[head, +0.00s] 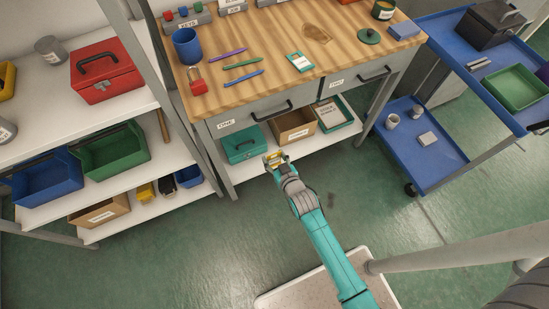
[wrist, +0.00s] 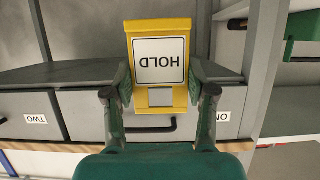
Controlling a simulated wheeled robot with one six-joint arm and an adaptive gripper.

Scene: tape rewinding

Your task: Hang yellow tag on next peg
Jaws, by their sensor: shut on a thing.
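The yellow tag (wrist: 159,24) has a white face marked HOLD, which reads upside down in the wrist view, and a square opening near its lower end there. My gripper (wrist: 160,88) is shut on the tag, with one finger against each side edge. In the head view, my gripper (head: 276,160) is in front of the bench's lower shelf, and the yellow tag (head: 271,156) is small at its tip. I cannot make out a peg for the tag in either view.
A wooden workbench (head: 285,35) has drawers marked ONE and TWO. A teal box (head: 240,145) and a cardboard box (head: 293,126) stand on its lower shelf. A white shelf unit (head: 50,137) is at left, a blue cart (head: 440,160) at right. Green floor in front is mostly clear.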

